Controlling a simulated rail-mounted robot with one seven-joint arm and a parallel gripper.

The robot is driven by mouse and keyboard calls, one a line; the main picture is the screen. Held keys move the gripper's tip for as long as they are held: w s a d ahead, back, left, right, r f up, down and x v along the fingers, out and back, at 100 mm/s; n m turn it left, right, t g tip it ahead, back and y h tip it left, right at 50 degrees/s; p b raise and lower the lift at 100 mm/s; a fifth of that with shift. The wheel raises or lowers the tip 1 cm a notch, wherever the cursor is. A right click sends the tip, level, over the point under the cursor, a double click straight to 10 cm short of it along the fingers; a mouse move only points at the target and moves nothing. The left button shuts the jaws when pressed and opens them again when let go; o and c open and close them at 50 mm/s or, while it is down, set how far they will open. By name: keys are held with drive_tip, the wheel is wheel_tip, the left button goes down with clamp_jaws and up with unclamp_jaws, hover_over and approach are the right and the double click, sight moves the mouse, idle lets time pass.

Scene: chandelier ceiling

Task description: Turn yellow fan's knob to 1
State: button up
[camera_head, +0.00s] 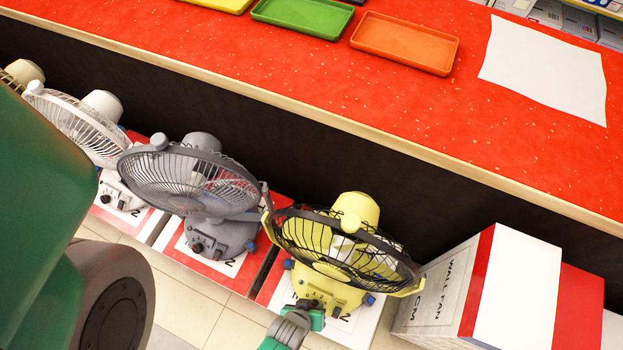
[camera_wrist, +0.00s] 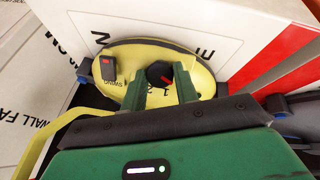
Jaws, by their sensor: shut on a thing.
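The yellow fan (camera_head: 350,212) stands on a box below the counter, with a black wire guard. Its yellow base (camera_wrist: 130,52) fills the upper middle of the wrist view. The round black knob (camera_wrist: 158,70) with a red pointer mark sits on that base. My gripper (camera_wrist: 162,80) has its two green fingertips on either side of the knob and is shut on it. Small numbers show near the knob, partly hidden by the fingers, so I cannot tell the exact setting. In the head view my gripper (camera_head: 304,315) is at the front of the base, and the knob is hidden.
A grey fan (camera_head: 185,180) and a white fan (camera_head: 75,125) stand to the left. A box (camera_head: 480,285) stands on the right. The red counter (camera_head: 300,75) runs behind, holding trays.

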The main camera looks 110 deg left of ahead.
drive_tip(key=shift+r+m, duration=0.1)
drive_tip(key=shift+m, duration=0.2)
drive_tip(key=shift+m+g+p, duration=0.4)
drive_tip(key=shift+m+p, duration=0.2)
drive_tip(key=shift+w+m, duration=0.1)
drive_tip(key=shift+m, duration=0.6)
drive_tip(key=shift+w+m+g+b, duration=0.15)
drive_tip(key=shift+m+g+b, duration=0.6)
drive_tip(key=shift+m, duration=1.55)
drive_tip(key=shift+g, duration=0.25)
drive_tip(key=o, duration=1)
drive_tip(key=p+v, duration=0.4)
drive_tip(key=v, duration=0.3)
drive_tip(key=shift+d+r, duration=0.25)
